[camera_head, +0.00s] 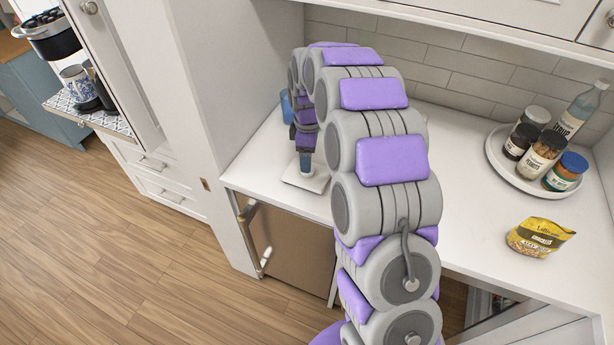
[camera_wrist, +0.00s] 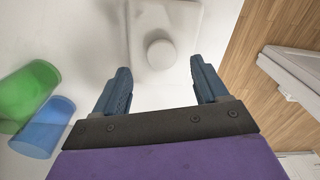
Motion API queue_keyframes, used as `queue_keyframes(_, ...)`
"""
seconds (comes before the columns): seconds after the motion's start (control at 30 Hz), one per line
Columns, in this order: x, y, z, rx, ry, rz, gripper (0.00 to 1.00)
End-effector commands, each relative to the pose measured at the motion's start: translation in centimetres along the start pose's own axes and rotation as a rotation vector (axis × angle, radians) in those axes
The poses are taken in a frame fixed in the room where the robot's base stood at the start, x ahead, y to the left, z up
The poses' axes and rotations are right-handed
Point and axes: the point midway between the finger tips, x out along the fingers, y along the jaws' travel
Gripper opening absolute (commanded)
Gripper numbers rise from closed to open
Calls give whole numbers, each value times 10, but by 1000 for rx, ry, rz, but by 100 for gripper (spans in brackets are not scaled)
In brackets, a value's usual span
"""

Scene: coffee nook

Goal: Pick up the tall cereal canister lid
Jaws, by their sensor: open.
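The canister lid is a white square plate with a round knob on top. In the wrist view the lid (camera_wrist: 184,18) lies on the white counter at the top centre, with its knob (camera_wrist: 160,52) facing up. My gripper (camera_wrist: 160,66) is open and empty, its two blue fingers spread to either side of and just short of the knob in the picture. In the head view the lid (camera_head: 316,184) lies near the counter's front edge, and my gripper (camera_head: 305,161) points down over it, hiding its middle. I cannot tell the exact height gap.
A green cup (camera_wrist: 28,88) and a blue cup (camera_wrist: 43,127) are left of my gripper in the wrist view. A round tray (camera_head: 497,160) with jars and a bottle stands at the right back. A yellow snack bag (camera_head: 540,238) lies in front of it. The counter between is clear.

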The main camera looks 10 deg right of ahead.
Motion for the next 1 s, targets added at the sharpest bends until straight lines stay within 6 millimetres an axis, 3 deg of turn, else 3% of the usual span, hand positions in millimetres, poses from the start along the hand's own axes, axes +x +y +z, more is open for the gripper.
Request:
queue_keyframes(0.33,46,-2,-2,0,-2,-5,73)
queue_keyframes(0.6,50,-2,-2,0,-1,-2,73)
queue_keyframes(1.0,49,-1,-2,0,0,-1,35)
